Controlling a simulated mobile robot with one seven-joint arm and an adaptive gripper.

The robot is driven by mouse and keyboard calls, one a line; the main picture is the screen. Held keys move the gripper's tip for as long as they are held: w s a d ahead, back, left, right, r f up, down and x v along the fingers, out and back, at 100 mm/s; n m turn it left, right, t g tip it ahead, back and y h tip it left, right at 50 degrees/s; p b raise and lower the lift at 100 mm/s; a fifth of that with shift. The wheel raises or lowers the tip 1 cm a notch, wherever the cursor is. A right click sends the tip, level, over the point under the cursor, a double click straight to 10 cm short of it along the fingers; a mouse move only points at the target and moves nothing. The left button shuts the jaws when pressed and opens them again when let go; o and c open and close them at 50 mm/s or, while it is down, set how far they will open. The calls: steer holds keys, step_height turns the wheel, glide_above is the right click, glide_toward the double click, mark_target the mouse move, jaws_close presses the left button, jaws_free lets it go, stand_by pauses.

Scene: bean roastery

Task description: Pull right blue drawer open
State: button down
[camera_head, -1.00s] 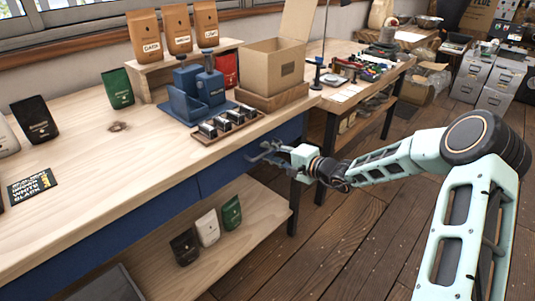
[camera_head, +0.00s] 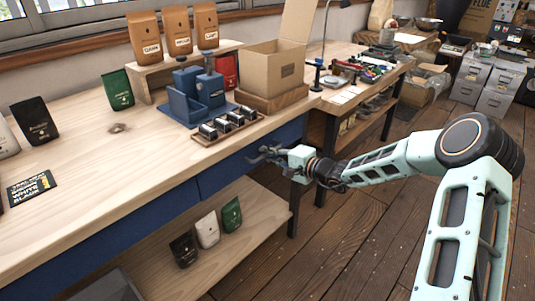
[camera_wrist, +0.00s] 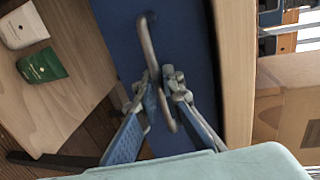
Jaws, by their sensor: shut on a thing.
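The right blue drawer (camera_head: 225,173) is the dark blue front under the right part of the wooden workbench. It looks flush with the bench, with no clear gap showing. Its grey bar handle (camera_wrist: 149,45) stands out from the blue front in the wrist view. My gripper (camera_head: 263,154) is at the drawer front in the head view. In the wrist view my gripper (camera_wrist: 158,92) has its two fingers on either side of the handle, shut on it. The gripper hides the handle in the head view.
The workbench top (camera_head: 90,195) holds bags, a blue stand (camera_head: 195,97) and a cardboard box (camera_head: 272,70). A lower shelf (camera_head: 250,225) carries three small pouches. A black bench leg (camera_head: 294,208) stands below the gripper.

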steer(key=f+b+v, duration=0.1)
steer(key=f+v, duration=0.2)
steer(key=v, duration=1.3)
steer(key=s+d+f+b+v, duration=0.1)
steer(key=f+v, duration=0.2)
steer(key=v, duration=1.2)
steer(key=shift+s+d+f+b, duration=0.2)
steer(key=shift+d+f+b, duration=0.1)
steer(key=shift+d, duration=0.1)
steer(key=c, duration=2.1)
jaws_free()
steer(key=shift+d, duration=0.1)
steer(key=v, duration=1.2)
steer(key=shift+f, duration=0.1)
